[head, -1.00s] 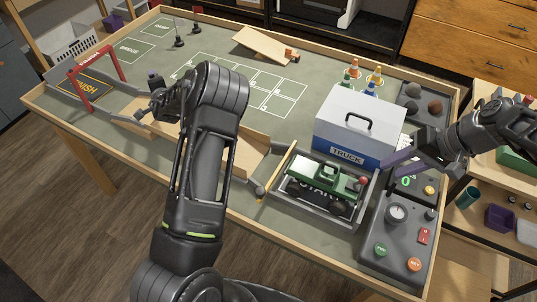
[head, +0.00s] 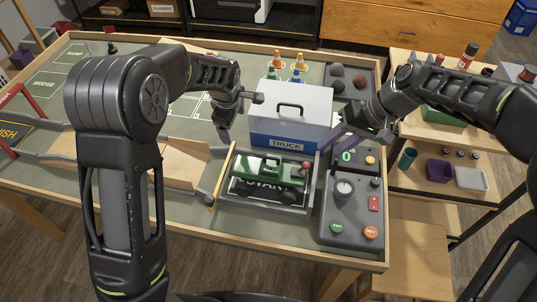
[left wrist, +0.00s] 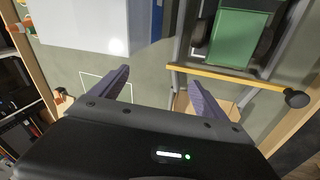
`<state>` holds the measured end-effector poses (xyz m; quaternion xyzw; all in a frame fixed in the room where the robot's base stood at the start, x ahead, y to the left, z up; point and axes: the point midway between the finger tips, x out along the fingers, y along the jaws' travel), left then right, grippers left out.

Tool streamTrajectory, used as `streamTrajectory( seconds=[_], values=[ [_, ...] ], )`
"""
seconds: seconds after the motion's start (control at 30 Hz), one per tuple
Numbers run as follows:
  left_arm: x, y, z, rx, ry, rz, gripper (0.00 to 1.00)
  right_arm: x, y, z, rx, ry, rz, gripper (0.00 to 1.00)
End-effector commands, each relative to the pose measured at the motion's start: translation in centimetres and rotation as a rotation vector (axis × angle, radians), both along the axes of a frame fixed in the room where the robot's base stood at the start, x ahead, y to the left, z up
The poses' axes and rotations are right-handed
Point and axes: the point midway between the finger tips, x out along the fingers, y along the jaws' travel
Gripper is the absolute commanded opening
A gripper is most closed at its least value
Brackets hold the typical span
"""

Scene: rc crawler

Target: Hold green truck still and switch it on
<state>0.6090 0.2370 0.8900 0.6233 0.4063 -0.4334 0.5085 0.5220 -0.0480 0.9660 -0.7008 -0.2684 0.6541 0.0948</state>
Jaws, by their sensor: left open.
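The green truck (head: 271,172) sits upright in a grey tray (head: 232,201) marked START, near the table's front edge. A red knob (head: 306,165) shows at the truck's right end. Part of the truck's green top also shows in the left wrist view (left wrist: 240,40). My left gripper (head: 224,133) is open and empty, up and left of the truck, beside the white and blue TRUCK box. In the left wrist view its two purple fingers (left wrist: 158,82) stand apart with grey mat between them. My right gripper (head: 331,150) looks open, right of the box and above the truck's right side.
The TRUCK box (head: 290,118) stands just behind the tray. A grey control panel (head: 351,212) with buttons and a dial lies right of it. A yellow bar (left wrist: 235,80) runs along the tray's left side. Wooden ramps (head: 180,160) lie further left.

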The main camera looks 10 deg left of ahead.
Motion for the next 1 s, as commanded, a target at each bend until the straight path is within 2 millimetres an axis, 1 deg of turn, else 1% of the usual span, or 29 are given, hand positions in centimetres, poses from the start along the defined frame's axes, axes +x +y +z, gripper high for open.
streamTrajectory(
  seconds=[0.03,0.1,0.2,0.3,0.33,0.4,0.47,0.8,0.93,1.0],
  values=[
    [-1.9,-2.3,-0.4,-0.028,0.076,0.064,0.85,0.0,0.0,0.0,0.0,0.0,0.0,0.36],
    [-4.7,-4.8,-0.8,-0.05,0.176,0.164,0.85,0.0,0.0,0.0,0.0,0.0,0.0,0.36],
    [-6.5,-8.6,-0.9,-0.071,0.232,0.156,0.85,0.0,0.0,0.0,0.0,0.0,0.0,0.36],
    [-7.8,-11.0,-1.0,-0.081,0.269,0.147,0.85,0.0,0.0,0.0,0.0,0.0,0.0,0.36],
    [-8.1,-11.4,-1.1,-0.084,0.278,0.145,0.85,0.0,0.0,0.0,0.0,0.0,0.0,0.36],
    [-8.6,-12.2,-1.1,-0.087,0.29,0.143,0.85,0.0,0.0,0.0,0.0,0.0,0.0,0.36],
    [-8.7,-12.4,-1.1,-0.088,0.295,0.142,0.85,0.0,0.0,0.0,0.0,0.0,0.0,0.36],
    [-8.7,-12.4,-1.2,-0.088,0.295,0.142,0.85,0.0,0.0,0.0,0.0,0.0,0.0,0.36],
    [-8.8,-12.4,-1.9,-0.087,0.296,0.144,0.85,0.0,0.0,0.0,0.0,0.0,0.0,0.36],
    [-8.7,-12.3,-2.6,-0.087,0.296,0.144,0.85,0.0,0.0,0.0,0.0,0.0,0.0,0.36]
  ],
)
